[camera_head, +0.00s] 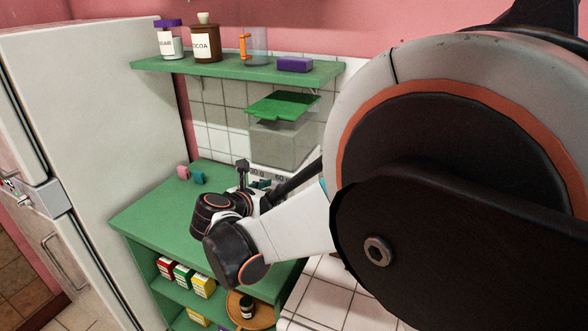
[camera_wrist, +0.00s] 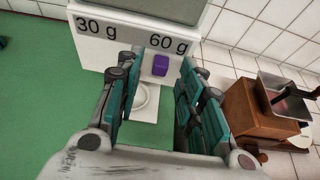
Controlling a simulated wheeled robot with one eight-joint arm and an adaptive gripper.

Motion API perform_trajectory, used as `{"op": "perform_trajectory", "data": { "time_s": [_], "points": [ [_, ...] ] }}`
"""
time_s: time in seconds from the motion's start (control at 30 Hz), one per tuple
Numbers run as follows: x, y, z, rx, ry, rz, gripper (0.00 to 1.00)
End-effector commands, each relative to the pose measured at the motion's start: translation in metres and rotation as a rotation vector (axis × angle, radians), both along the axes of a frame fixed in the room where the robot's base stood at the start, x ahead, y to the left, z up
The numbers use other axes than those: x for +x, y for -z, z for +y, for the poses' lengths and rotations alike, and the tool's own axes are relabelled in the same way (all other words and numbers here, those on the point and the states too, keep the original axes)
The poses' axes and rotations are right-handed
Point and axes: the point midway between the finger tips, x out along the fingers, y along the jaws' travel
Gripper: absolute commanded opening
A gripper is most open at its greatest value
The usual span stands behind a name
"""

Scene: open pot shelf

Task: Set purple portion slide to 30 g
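The purple portion slide (camera_wrist: 160,65) sits on the white front of the dispenser (camera_wrist: 122,25), under the 60 g label and right of the 30 g label. The dispenser's clear bin (camera_head: 282,143) with a raised green lid shows in the head view. My gripper (camera_wrist: 161,72) is open, with teal-padded fingers on either side of the slide in the wrist view. Any contact with the slide cannot be told. In the head view my gripper (camera_head: 254,178) is at the dispenser's front, and the slide is hidden.
A brown wooden box (camera_wrist: 255,112) stands to the right. Pink (camera_head: 183,172) and teal (camera_head: 198,178) items lie on the green counter (camera_head: 150,210). The upper green shelf (camera_head: 225,70) holds jars and a purple block.

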Motion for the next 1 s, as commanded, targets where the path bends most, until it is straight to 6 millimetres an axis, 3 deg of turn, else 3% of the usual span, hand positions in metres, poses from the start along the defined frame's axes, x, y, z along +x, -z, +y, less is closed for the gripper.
{"op": "perform_trajectory", "data": {
  "time_s": [0.37,0.5,0.53,0.73,0.87,1.0],
  "points": [
    [0.000,0.004,0.001,0.000,-0.003,0.000,0.35],
    [0.000,0.004,0.001,0.000,-0.003,0.000,0.03],
    [0.000,0.004,0.001,0.001,-0.003,0.000,0.00],
    [0.001,0.004,0.003,0.000,-0.003,0.000,0.00],
    [0.007,0.003,0.020,0.001,-0.004,0.000,0.00],
    [0.017,0.003,0.050,0.001,-0.005,0.000,0.00]
  ]
}}
